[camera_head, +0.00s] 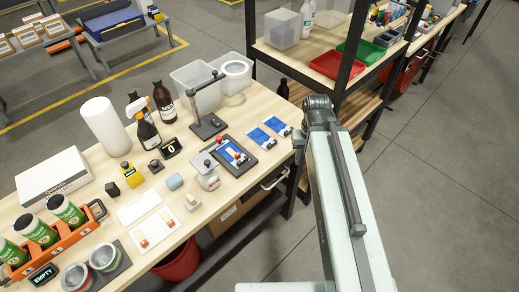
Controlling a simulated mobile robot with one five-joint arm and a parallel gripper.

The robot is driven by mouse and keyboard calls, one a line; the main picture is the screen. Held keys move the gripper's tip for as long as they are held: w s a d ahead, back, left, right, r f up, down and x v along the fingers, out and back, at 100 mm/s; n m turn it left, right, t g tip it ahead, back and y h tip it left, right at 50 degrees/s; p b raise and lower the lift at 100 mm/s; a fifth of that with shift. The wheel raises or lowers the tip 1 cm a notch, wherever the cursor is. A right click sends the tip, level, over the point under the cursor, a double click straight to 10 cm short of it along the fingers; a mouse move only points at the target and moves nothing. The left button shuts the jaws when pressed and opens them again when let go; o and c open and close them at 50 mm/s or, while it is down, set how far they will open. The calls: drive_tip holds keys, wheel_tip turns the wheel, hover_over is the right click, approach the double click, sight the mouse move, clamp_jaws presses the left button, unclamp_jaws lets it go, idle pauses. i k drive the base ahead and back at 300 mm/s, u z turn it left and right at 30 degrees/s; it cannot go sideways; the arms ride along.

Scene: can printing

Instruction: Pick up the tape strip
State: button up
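I cannot pick out the tape strip for certain at this size. A small pale piece (192,202) lies near the table's front edge. A white card (151,230) with small red marks lies to its left. Two blue-and-white strips or sheets, a left one (259,138) and a right one (276,126), lie near the right end of the table, each with a dark piece at one end. My pale green arm rises at the right, beyond the table's right end. Its fingers do not show.
The wooden table (230,190) holds an orange can carrier (68,240), a dark stand (207,122), a dark-framed print plate (232,156) and several bottles. A red bin (177,262) stands below its front edge. A shelf with red (333,64) and green trays stands behind. Grey floor is free at right.

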sight(237, 157)
drive_tip(key=z, duration=0.3)
drive_tip(key=k, duration=1.85)
drive_tip(key=u, duration=1.8)
drive_tip(key=i, duration=1.05)
drive_tip(key=z, duration=0.05)
